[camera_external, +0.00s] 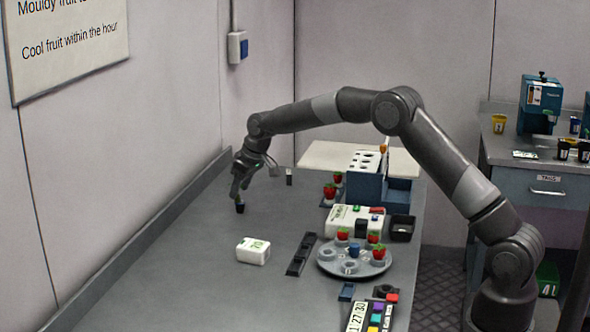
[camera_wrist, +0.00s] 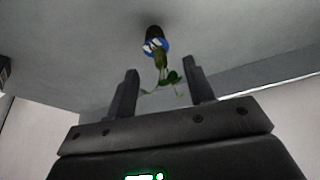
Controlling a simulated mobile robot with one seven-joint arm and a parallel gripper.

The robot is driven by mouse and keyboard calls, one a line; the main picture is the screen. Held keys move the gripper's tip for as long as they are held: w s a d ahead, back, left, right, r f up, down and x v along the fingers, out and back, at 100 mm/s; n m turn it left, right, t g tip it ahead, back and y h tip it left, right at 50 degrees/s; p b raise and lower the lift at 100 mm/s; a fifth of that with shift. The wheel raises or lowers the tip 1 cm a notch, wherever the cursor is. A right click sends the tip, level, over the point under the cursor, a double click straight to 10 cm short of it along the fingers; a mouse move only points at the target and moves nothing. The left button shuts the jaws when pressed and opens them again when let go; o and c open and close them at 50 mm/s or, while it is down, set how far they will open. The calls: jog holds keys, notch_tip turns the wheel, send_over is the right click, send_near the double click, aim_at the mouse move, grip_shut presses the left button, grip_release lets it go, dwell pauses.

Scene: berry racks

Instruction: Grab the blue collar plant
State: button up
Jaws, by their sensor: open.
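The blue collar plant (camera_wrist: 157,47) stands in a small black pot with a blue ring around its top and green leaves, in the wrist view. In the external view the plant's dark pot (camera_external: 240,208) stands on the grey bench below my gripper (camera_external: 241,187). My gripper (camera_wrist: 157,85) is open in the wrist view, with one finger on each side of the green leaves. The pot and blue collar lie beyond the fingertips. I cannot tell whether a finger touches a leaf.
A white block (camera_external: 253,251) marked in green lies on the bench (camera_external: 190,270) in front. A dark slotted strip (camera_external: 301,254) and a round grey tray (camera_external: 327,262) with several strawberries are to the right. The wall stands close on the left.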

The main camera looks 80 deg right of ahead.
aim_at(236, 201)
jog(key=x, duration=0.5)
jog(key=shift+f, duration=0.15)
jog(key=c, duration=0.9)
jog(key=shift+c, duration=0.2)
